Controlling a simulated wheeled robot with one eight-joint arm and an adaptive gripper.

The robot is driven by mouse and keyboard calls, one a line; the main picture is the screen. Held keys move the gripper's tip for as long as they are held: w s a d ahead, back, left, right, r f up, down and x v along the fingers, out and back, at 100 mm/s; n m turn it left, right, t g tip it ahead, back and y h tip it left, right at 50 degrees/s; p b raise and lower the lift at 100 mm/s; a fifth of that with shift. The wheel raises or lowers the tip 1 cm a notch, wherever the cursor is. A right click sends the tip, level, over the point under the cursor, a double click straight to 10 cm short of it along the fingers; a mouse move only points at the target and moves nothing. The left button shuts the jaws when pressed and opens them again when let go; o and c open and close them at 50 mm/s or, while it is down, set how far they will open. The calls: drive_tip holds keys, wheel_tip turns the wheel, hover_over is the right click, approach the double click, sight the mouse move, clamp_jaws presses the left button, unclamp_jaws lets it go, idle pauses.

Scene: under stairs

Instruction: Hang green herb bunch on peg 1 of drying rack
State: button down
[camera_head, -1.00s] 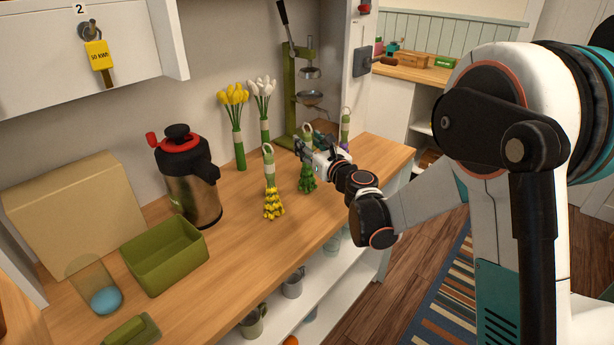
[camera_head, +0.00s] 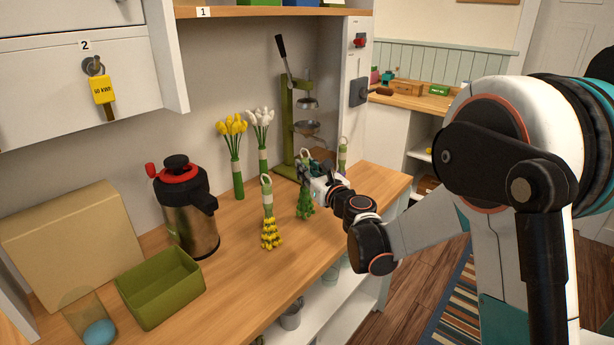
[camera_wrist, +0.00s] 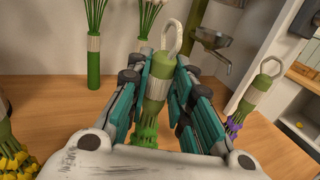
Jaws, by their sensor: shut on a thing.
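The green herb bunch (camera_head: 304,202) stands upside down on the wooden counter, its leafy end low. In the wrist view the bunch (camera_wrist: 153,92) has a pale wrap and a light loop on top. My gripper (camera_head: 312,174) is shut around its wrapped stems, with the teal fingers on both sides in the wrist view (camera_wrist: 155,95). I cannot tell whether its tip touches the counter. The label "1" (camera_head: 203,12) is on the shelf edge at the top. I cannot make out a drying rack or its pegs.
A yellow-flowered bunch (camera_head: 269,225) stands left of my gripper and a purple-tipped bunch (camera_wrist: 246,100) right of it. A green press (camera_head: 292,130) and upright tulips (camera_head: 234,150) are behind. A dark pot (camera_head: 187,215) and green bin (camera_head: 160,287) stand further left.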

wheel_tip(320, 180, up, 19)
drive_tip(key=p, duration=0.6)
drive_tip(key=shift+f, duration=0.2)
idle(0.6)
